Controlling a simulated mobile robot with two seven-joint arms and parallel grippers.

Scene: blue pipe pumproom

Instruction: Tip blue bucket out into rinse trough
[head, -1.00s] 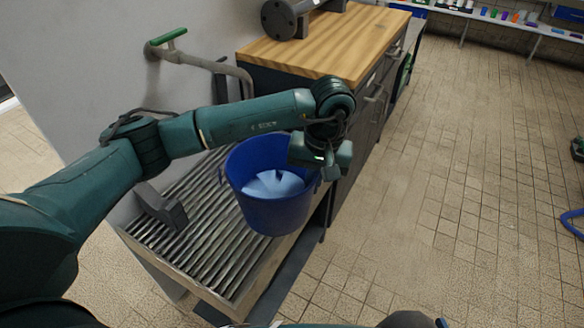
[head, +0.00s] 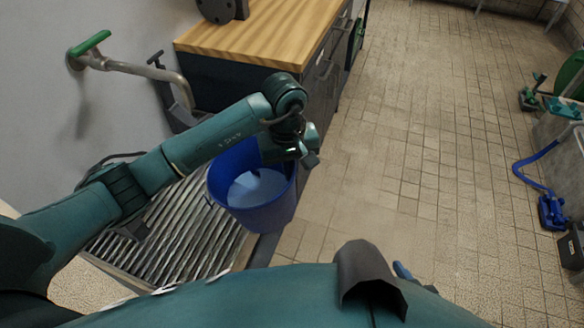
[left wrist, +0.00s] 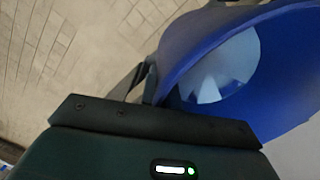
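The blue bucket (head: 262,212) is nearly upright, with pale, water-like contents inside. It is over the right side of the slatted metal rinse trough (head: 165,245), its bottom reaching past the trough's right edge. Whether it touches the slats cannot be told. My left gripper (head: 298,152) is at the bucket's far right rim and appears shut on it, though its fingertips are mostly hidden. The left wrist view shows the bucket's rim and wall (left wrist: 190,45) against a dark finger, with the pale contents inside.
A green-handled tap pipe (head: 130,66) sticks out from the wall above the trough. A wood-topped cabinet (head: 262,40) stands behind the bucket. Open tiled floor (head: 400,170) lies to the right, with a blue hose (head: 535,160) farther right.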

